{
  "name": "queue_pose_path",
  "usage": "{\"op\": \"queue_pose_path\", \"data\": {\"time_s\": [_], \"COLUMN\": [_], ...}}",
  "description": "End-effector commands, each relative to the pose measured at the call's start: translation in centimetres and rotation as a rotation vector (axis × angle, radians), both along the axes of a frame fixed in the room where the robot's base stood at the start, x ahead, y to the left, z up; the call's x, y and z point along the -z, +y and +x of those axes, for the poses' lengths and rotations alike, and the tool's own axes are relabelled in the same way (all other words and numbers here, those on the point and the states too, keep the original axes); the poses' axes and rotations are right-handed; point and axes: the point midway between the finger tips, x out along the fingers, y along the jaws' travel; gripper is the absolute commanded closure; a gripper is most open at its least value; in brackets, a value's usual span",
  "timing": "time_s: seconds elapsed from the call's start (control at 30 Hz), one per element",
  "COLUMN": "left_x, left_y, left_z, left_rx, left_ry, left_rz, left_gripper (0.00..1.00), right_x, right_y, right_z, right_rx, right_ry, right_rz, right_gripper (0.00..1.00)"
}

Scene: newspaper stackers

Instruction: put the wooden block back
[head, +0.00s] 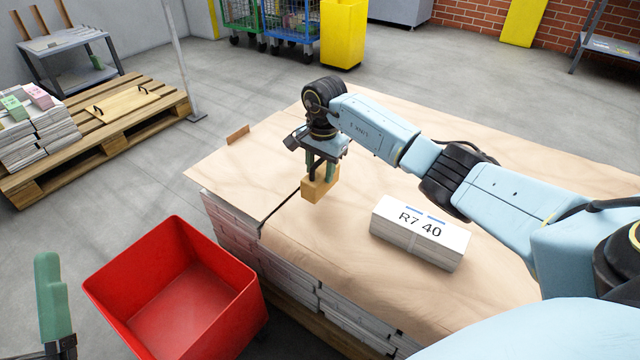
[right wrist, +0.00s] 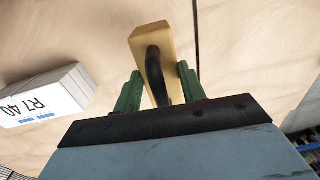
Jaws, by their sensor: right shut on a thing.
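The wooden block (head: 316,186) is a small tan block at the middle of the board-topped stack (head: 350,240). My right gripper (head: 320,172) points down and is shut on it. In the right wrist view the block (right wrist: 150,42) shows a dark curved handle (right wrist: 155,75) between the green fingers of my right gripper (right wrist: 157,88). I cannot tell whether the block touches the board. A green finger of my left gripper (head: 50,300) shows at the lower left of the head view; its other finger is not clear.
A white bundle marked R7 40 (head: 420,234) lies right of the block. A thin brown piece (head: 238,135) is near the board's far left edge. An empty red bin (head: 175,290) stands at the front left. A pallet (head: 130,115) with paper stacks stands further left.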

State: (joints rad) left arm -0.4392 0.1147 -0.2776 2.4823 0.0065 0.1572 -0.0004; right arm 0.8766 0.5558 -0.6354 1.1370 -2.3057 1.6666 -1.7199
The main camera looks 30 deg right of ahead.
Motion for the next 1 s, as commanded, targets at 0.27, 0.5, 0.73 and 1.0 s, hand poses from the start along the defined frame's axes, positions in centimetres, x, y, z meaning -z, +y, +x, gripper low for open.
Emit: {"op": "queue_pose_path", "data": {"time_s": [0.27, 0.5, 0.73, 1.0], "left_x": [-0.8, -1.3, -1.3, -1.5], "left_y": [0.4, 0.6, 0.7, 0.7], "left_z": [-1.7, -2.2, -2.5, -2.5], "left_rx": [-0.001, -0.002, -0.001, -0.001], "left_ry": [-0.191, -0.241, -0.260, -0.266], "left_rz": [-0.057, -0.072, -0.077, -0.079], "left_gripper": [0.13, 0.13, 0.13, 0.13], "right_x": [3.5, 4.0, 4.3, 4.3], "right_y": [0.1, 0.0, 0.0, 0.0], "right_z": [0.0, 0.0, 0.0, 0.0], "right_rx": [-0.001, -0.002, -0.002, -0.002], "right_ry": [0.001, -0.001, 0.000, 0.001], "right_rz": [0.000, 0.000, -0.001, 0.000], "right_gripper": [0.94, 0.94, 0.94, 0.37]}}
